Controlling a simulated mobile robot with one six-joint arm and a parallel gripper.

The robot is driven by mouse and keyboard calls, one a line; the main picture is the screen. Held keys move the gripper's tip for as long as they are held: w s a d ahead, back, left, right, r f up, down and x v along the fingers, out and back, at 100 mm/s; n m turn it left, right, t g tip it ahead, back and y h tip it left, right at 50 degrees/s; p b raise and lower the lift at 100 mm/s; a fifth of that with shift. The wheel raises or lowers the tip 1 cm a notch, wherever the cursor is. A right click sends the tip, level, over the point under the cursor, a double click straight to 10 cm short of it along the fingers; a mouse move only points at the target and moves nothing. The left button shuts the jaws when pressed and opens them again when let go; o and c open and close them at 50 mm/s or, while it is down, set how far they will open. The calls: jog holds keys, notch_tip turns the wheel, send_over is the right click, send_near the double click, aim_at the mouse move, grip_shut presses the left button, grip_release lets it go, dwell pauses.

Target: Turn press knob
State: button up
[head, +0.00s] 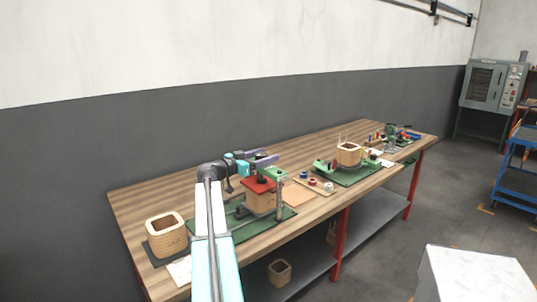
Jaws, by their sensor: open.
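The press (272,174) stands on a green mat (240,232) on the near part of the workbench. It has a green upper part, a red plate (258,185) and upright metal posts. A wooden coil former (262,201) sits under the red plate. My gripper (271,157), with two purple fingers, is open above the press, close to its green top. The fingers point right and appear empty. The press knob is too small or hidden behind my gripper to make out clearly. I cannot tell whether the fingers touch the press.
Another wooden former (166,240) stands on a dark mat at the bench's near left. A tray with small coloured parts (312,184) lies right of the press. A second green fixture (348,172) stands farther along. A grey wall runs behind the bench (215,187).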

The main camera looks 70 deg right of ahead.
jog(key=shift+x, duration=1.25)
jog(key=c, duration=1.1)
jog(key=shift+o, duration=0.2)
jog(key=shift+f+m+g+y+b, duration=0.2)
jog(key=shift+m+g+y+b, duration=0.7)
jog(key=shift+b, duration=0.95)
jog(key=shift+s+a+r+m+g+y+b, duration=0.1)
jog(key=shift+s+a+m+g+y+b, duration=0.1)
jog(key=shift+m+g+y+b, duration=0.55)
jog(key=shift+s+a+r+m+g+y+b, duration=0.1)
jog(key=shift+s+a+m+g+y+b, duration=0.15)
jog(key=shift+m+g+y+b, duration=0.4)
jog(key=shift+s+a+m+g+y+b, duration=0.2)
jog(key=shift+m+g+y+b, duration=0.3)
jog(key=shift+g+y+b, duration=0.4)
